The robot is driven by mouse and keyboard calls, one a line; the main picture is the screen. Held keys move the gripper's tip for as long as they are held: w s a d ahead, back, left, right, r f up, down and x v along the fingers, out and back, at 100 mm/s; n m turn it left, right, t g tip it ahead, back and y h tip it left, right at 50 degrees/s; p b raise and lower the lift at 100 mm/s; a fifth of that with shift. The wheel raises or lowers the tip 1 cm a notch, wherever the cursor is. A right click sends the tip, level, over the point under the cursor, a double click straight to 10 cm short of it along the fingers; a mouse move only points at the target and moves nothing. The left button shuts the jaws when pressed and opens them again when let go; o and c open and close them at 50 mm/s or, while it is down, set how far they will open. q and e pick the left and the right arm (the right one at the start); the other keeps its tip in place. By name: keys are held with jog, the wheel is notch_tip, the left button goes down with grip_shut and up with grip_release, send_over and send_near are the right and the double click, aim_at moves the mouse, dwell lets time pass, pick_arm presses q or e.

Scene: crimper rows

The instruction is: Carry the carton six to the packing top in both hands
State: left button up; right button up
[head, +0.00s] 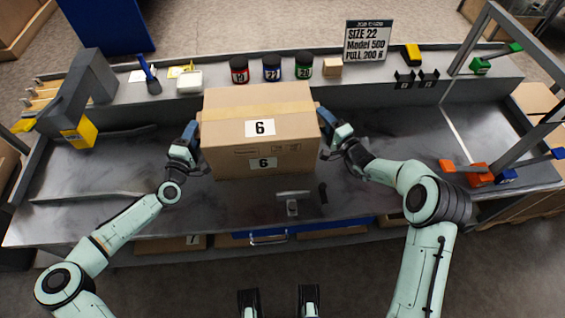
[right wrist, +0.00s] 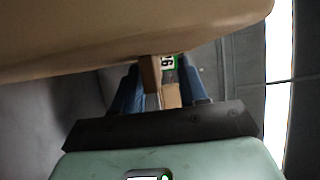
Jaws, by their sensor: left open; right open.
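The carton six (head: 225,135), a brown box with tape along its top and white "6" labels, is at the middle of the grey workbench (head: 100,180). It looks upright and level. My left gripper (head: 191,132) is open beside the carton's left side. My right gripper (head: 326,120) is open beside its right side. I cannot tell whether either touches it. In the right wrist view the carton (right wrist: 120,35) fills the upper left, close over my open blue fingers (right wrist: 159,84). Which surface is the packing top is not clear.
Jars (head: 272,68), a small wooden block (head: 332,67) and a sign (head: 368,40) stand behind the carton. A grey press-like frame (head: 85,85) is at left. Orange blocks (head: 480,174) and a slanted post are at right. A small tool (head: 292,200) lies in front.

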jog(key=shift+s, duration=0.1)
pick_arm(q)
jog(key=v, duration=0.9)
jog(key=shift+s, duration=0.2)
pick_arm(e)
jog(key=v, duration=1.2)
pick_arm(q)
jog(key=shift+a, duration=0.1)
